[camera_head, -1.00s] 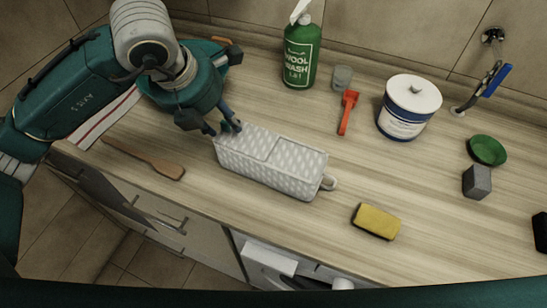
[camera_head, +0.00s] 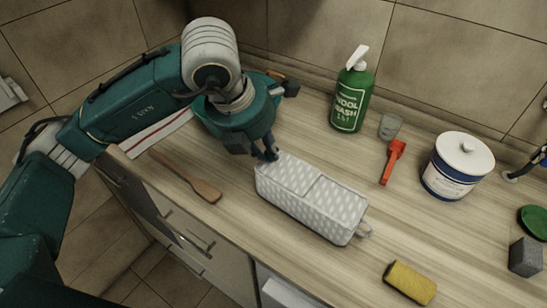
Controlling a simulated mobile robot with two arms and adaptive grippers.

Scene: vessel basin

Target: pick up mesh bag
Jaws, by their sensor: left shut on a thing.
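The mesh bag (camera_head: 312,200) is a white and grey patterned box-shaped bag with a zip line on top and a small loop at its right end. It lies on the wooden counter. My left gripper (camera_head: 265,153) is at the bag's upper left end, pointing down, with its fingers shut on that end. The fingertips are partly hidden, and the bag appears to rest on the counter. My right gripper is not in view.
A green wool wash bottle (camera_head: 351,98), a grey cup (camera_head: 390,126), a red tool (camera_head: 393,161) and a white-blue tub (camera_head: 457,166) stand behind. A yellow sponge (camera_head: 410,282) lies front right. A wooden spatula (camera_head: 204,190) and striped towel (camera_head: 157,135) lie left. A grey block (camera_head: 525,257) is at right.

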